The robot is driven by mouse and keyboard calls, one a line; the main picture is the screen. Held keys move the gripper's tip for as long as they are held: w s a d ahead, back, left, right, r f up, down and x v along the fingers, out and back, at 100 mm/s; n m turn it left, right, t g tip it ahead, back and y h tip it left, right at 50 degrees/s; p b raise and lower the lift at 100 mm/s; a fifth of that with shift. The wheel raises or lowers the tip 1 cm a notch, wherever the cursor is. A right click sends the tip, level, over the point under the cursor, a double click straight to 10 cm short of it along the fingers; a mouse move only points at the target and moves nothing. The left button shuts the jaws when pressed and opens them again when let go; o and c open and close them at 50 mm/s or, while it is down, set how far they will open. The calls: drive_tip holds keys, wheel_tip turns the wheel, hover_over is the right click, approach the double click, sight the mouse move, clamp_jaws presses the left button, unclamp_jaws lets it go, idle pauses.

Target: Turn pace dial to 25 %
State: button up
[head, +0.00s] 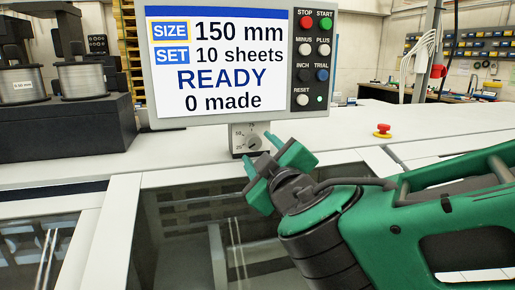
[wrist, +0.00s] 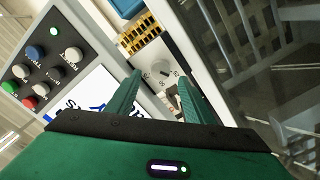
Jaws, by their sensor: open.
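The pace dial (head: 254,141) is a small grey knob on a pale plate below the display panel, with the marks 25, 50 and 75 around it. In the wrist view the dial (wrist: 160,68) shows between and beyond my fingertips. Which mark it points to is too small to tell. My green gripper (head: 277,170) is open and empty, just in front of and a little to the lower right of the dial in the head view. In the wrist view its two fingers (wrist: 160,82) are spread apart, and I see no contact with the dial.
The display panel (head: 222,60) reads 150 mm, 10 sheets, READY, 0 made. Several buttons (head: 314,50) sit on its right side. A red emergency knob (head: 382,130) stands on the white machine top to the right. Wire spools (head: 82,78) stand at left.

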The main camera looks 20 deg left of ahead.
drive_tip(key=v, duration=0.6)
drive_tip(key=shift+s+d, duration=0.1)
